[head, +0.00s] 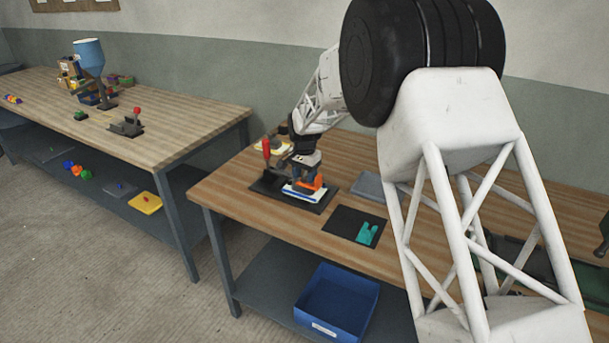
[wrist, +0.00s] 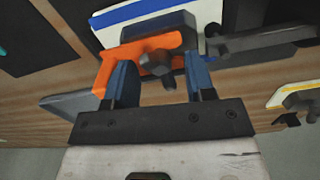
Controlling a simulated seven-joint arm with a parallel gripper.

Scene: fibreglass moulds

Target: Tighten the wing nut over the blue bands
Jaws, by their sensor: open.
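A white mould with blue bands (head: 303,194) lies on a black mat on the right-hand bench; its banded edge also shows in the wrist view (wrist: 150,13). A dark grey wing nut (wrist: 157,64) sits over an orange piece (wrist: 140,50) beside the banded part. My gripper (wrist: 158,68) is open, its two blue fingers on either side of the wing nut. Whether they touch it I cannot tell. In the head view my gripper (head: 304,168) is low over the mould, beside the orange piece (head: 318,182), and hides the wing nut.
A red-handled clamp (head: 266,150) stands left of the mould. A grey slab (head: 369,186) and a black mat with a teal piece (head: 367,233) lie to the right. A blue bin (head: 336,303) is on the lower shelf. Another bench (head: 190,127) stands at left.

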